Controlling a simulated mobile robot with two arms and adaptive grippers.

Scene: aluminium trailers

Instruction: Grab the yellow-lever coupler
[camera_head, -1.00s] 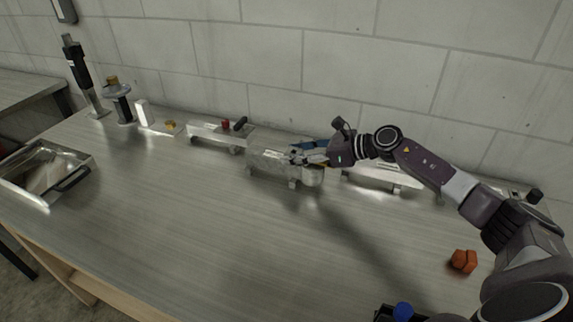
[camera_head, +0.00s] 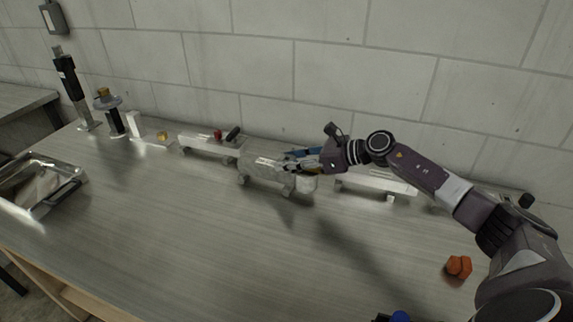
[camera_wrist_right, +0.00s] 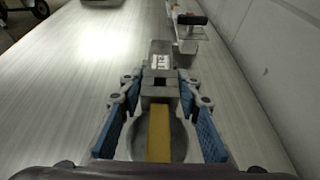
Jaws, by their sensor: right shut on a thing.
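The yellow-lever coupler (camera_head: 262,170) is a grey metal body with small supports under it, near the middle back of the bench. In the right wrist view, its yellow lever (camera_wrist_right: 158,135) runs lengthwise between my blue finger pads, and its grey neck with a white label (camera_wrist_right: 160,62) points away from me. My right gripper (camera_head: 291,164) is shut on the coupler at its right part; it also shows in the wrist view (camera_wrist_right: 157,95). The fingers hide part of the coupler. I cannot tell whether its supports touch the bench. My left gripper is not in view.
A coupler with a red part and black handle (camera_head: 205,146) stands to the left. Another metal piece (camera_head: 375,184) lies behind my right arm. An orange object (camera_head: 458,267) sits at the front right. A metal tray (camera_head: 42,190) is at the left.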

